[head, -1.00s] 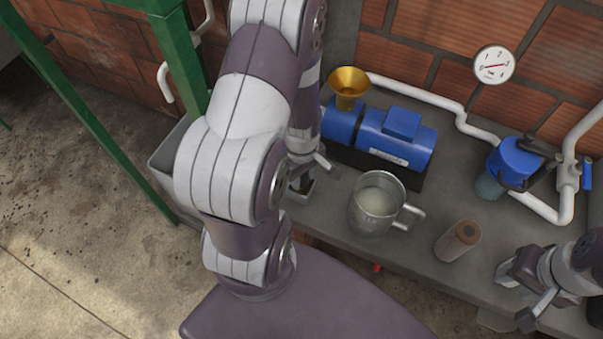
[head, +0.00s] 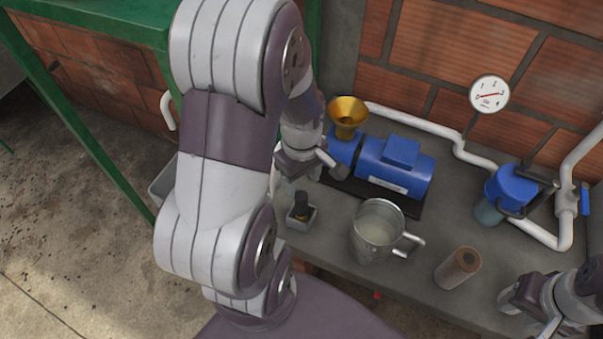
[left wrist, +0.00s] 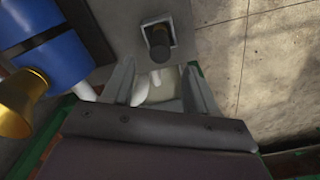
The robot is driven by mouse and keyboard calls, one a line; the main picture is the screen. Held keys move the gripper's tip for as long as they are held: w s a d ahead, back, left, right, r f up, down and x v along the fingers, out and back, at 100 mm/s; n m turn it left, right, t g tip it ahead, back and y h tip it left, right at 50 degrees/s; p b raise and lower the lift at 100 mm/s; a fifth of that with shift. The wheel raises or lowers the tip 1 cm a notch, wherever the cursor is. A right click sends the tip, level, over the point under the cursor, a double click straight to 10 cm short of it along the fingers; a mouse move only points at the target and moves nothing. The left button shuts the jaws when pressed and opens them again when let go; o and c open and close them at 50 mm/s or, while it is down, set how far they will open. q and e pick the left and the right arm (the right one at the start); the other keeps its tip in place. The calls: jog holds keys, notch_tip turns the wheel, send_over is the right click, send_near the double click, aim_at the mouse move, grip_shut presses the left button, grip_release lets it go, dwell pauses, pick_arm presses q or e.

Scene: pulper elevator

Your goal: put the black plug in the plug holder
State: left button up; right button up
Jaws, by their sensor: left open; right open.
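The black plug (head: 302,204) stands roughly upright inside a small grey square plug holder (head: 299,222) on the counter. The left wrist view also shows the plug (left wrist: 159,42) within the holder's square rim (left wrist: 175,30). My left gripper (head: 309,172) is above and behind the holder, apart from the plug. Its two fingers are spread and nothing is between them in the left wrist view (left wrist: 158,80). My right gripper (head: 530,312) is open and empty at the lower right, far from the plug. The plug's lower end is hidden inside the holder.
A metal mug (head: 365,240) with pale contents stands right of the holder, and a brown cylinder (head: 458,268) is further right. The blue pump (head: 396,170) with a gold funnel (head: 347,112) is behind. White pipes (head: 430,122) run along the wall.

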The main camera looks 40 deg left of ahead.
pick_arm(q)
jog(key=shift+d+r, duration=0.1)
jog(key=shift+r, duration=0.45)
jog(key=d+r+m+t, duration=0.1)
jog(key=d+r+m, duration=0.1)
jog(key=d+m, duration=0.7)
jog(key=m, duration=0.6)
jog(key=shift+w+d+r+m, duration=0.2)
jog(key=shift+w+r+m, duration=0.1)
